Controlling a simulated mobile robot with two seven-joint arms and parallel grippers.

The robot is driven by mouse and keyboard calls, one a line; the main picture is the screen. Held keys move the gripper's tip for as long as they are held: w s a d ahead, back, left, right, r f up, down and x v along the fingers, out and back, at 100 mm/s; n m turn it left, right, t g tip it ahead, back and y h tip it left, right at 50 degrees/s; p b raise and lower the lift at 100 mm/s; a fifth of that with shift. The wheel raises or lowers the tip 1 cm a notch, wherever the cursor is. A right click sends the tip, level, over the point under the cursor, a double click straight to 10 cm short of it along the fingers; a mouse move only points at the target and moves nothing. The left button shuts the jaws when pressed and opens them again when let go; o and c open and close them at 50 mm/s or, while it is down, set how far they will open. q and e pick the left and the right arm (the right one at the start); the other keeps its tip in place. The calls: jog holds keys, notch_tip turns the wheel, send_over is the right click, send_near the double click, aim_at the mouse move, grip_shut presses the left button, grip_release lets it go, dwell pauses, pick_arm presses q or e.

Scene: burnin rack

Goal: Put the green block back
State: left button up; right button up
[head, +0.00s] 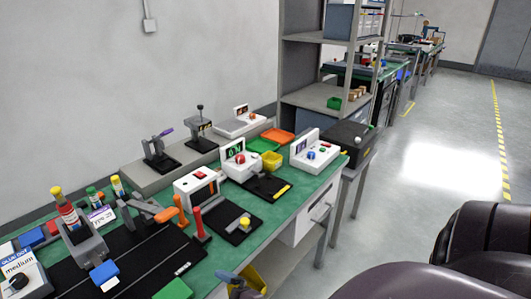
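A green block (174,289) lies at the bottom edge of the head view, near the front of the green-topped bench. The frame edge cuts off part of it. It sits beside a black mat (140,262) with pale lines. A blue block (104,272) lies on the mat to its left. Neither of my grippers shows in this view. I cannot tell which place on the bench belongs to the green block.
The bench (262,212) is crowded with fixtures, including a white box with a red button (197,188) and a red post (199,223). A yellow bin (254,278) hangs at the front edge. Dark rounded shapes fill the bottom right. Open floor (440,150) lies right of the bench.

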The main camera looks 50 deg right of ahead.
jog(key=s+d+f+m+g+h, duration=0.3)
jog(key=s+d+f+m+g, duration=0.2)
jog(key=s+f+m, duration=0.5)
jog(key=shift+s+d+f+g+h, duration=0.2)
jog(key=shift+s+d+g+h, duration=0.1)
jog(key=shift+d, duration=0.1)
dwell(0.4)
